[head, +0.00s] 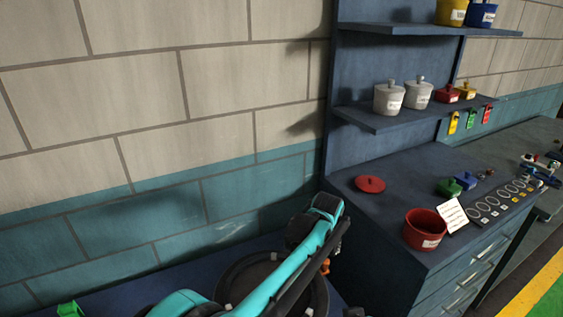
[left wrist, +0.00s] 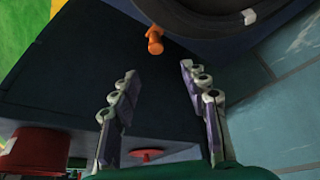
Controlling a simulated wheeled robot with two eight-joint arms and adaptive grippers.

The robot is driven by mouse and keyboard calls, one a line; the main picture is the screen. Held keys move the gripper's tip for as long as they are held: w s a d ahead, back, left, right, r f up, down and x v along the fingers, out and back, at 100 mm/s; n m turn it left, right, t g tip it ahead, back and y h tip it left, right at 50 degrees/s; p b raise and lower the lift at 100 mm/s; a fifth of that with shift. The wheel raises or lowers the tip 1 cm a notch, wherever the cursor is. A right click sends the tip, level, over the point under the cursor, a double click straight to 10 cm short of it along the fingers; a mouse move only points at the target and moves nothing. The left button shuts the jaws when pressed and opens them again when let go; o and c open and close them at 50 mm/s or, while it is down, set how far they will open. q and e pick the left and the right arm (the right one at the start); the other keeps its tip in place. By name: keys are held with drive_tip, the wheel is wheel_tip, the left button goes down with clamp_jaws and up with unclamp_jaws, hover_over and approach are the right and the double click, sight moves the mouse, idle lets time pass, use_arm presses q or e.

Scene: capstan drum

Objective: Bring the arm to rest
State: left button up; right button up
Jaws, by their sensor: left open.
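The dark capstan drum (head: 238,278) lies at the bottom of the head view, partly hidden behind my teal left arm. Its dark round edge fills the top of the left wrist view (left wrist: 215,18). A short orange handle (left wrist: 155,40) sticks out by the drum's edge; a bit of orange (head: 325,266) shows beside my arm in the head view. My left gripper (left wrist: 158,72) is open and empty, its fingers spread wide. The orange handle is beyond the fingertips, with nothing between the fingers. My right gripper is in neither view.
A red pot (head: 425,230) and red lid (head: 370,184) sit on the dark cabinet right of the drum. Shelves (head: 385,120) with pots rise behind. A white card (head: 452,216) and a strip of rings (head: 500,203) lie further right. A tiled wall stands behind.

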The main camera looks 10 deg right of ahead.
use_arm(q)
drive_tip(key=s+a+r+n, duration=0.1)
drive_tip(key=s+a+r, duration=0.2)
drive_tip(key=a, duration=0.5)
drive_tip(key=s+a+r+n+t, duration=0.1)
drive_tip(key=s+a+r, duration=0.2)
drive_tip(key=a, duration=0.5)
drive_tip(key=s+a+r, duration=0.2)
drive_tip(key=s+a, duration=0.1)
drive_tip(key=a, duration=0.5)
drive_tip(key=s+a+f+n+t+y, duration=0.1)
drive_tip(key=s+a+f, duration=0.1)
drive_tip(key=s+a, duration=0.5)
drive_tip(key=s+a+f+n+t, duration=0.1)
drive_tip(key=s+a+f, duration=0.2)
drive_tip(key=s+a, duration=0.5)
drive_tip(key=shift+s+f+n+y, duration=0.35)
drive_tip(key=shift+s+n+y, duration=0.05)
drive_tip(key=shift+s, duration=0.35)
drive_tip(key=shift+a, duration=0.1)
